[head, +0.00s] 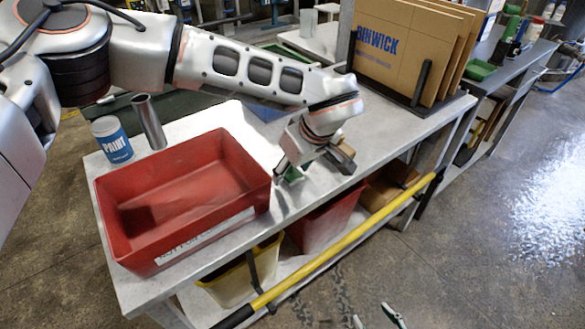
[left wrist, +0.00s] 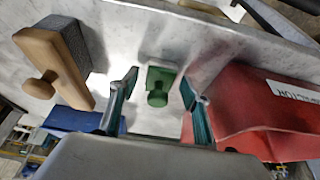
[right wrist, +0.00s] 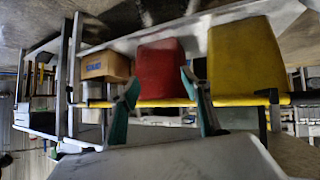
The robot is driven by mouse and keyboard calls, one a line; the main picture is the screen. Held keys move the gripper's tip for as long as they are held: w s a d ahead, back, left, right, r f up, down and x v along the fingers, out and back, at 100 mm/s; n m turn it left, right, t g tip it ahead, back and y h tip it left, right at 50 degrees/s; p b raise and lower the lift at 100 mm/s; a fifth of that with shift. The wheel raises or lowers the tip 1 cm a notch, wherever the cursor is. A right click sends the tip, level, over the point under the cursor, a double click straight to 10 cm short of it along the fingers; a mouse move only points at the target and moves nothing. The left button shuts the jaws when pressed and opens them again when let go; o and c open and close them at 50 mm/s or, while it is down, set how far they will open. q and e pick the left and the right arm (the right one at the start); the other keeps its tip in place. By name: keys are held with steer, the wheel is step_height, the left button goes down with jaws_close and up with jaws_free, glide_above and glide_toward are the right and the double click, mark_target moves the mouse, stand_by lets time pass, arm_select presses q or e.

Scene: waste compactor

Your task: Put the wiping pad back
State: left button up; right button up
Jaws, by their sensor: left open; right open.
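A small green block with a round green knob (left wrist: 158,84) lies on the bench top; it also shows in the head view (head: 293,175). A wooden block with a knob and a grey pad layer (left wrist: 58,62) lies beside it, partly behind my wrist in the head view (head: 341,155). I cannot tell for sure which is the wiping pad. My left gripper (head: 285,168) is open over the green block, which shows between its fingers in the left wrist view. My right gripper (head: 376,318) is open and empty, low in front of the bench.
A red tray (head: 190,245) stands left on the bench (head: 315,205), close to my left gripper. Behind it are a paint can (head: 112,140) and a metal cylinder (head: 149,122). Cardboard sheets (head: 400,50) stand in a rack at the back right. A yellow bar (head: 340,245) runs along the front.

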mark_target(295, 176)
arm_select(q)
steer(key=shift+r, duration=0.1)
steer(key=shift+r, duration=0.35)
steer(key=p+v, duration=0.2)
steer(key=v, duration=0.1)
steer(key=shift+w, duration=0.1)
steer(key=p+v, duration=0.6)
steer(key=v, duration=0.2)
steer(key=shift+s+r, duration=0.15)
steer(key=shift+s, duration=0.2)
arm_select(e)
step_height(295, 176, up, 8)
steer(key=w, duration=0.1)
steer(key=shift+a+r, duration=0.15)
steer(key=shift+a, duration=0.2)
arm_select(q)
steer(key=shift+d, duration=0.15)
arm_select(e)
steer(key=shift+f, duration=0.25)
steer(key=shift+s, duration=0.1)
